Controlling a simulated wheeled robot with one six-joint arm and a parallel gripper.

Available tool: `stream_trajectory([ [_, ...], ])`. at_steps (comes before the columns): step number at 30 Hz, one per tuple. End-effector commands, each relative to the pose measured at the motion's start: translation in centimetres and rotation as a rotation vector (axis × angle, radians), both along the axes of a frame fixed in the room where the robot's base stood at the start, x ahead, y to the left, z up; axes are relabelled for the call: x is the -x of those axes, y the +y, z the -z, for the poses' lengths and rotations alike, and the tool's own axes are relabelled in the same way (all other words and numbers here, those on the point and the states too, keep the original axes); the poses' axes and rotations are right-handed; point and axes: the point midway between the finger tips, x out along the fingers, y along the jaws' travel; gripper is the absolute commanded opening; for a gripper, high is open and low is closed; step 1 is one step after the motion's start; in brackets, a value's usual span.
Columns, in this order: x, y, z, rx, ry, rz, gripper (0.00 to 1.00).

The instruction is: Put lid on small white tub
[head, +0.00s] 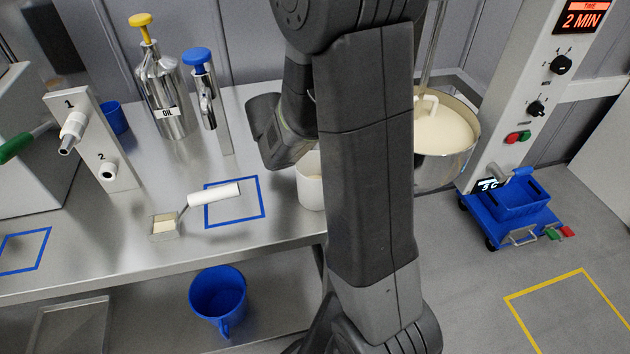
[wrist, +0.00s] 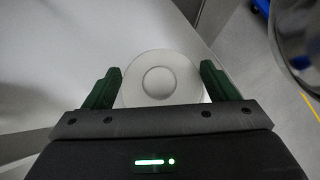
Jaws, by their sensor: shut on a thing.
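My gripper (wrist: 161,73) has its two green fingers on either side of a round white lid (wrist: 158,81) with a raised ring in its middle, and is shut on it. In the head view a small white tub (head: 309,188) stands upright near the right end of the steel table, partly hidden behind my arm. My arm also hides the fingertips and the lid there. I cannot tell whether the lid touches the tub's rim.
Right of my arm is a large steel pot (head: 450,160). A blue cart (head: 510,205) stands on the floor. A blue bucket (head: 217,300) sits below.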

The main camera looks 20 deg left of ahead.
Motion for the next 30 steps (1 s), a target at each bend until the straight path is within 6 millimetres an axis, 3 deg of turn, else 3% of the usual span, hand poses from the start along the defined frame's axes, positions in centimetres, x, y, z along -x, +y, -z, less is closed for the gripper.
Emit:
stream_trajectory([
  [21, 0.0, 0.0, -3.9, -0.001, 0.000, 0.001, 0.62],
  [30, 0.0, 0.0, -4.1, 0.000, 0.000, 0.000, 0.62],
])
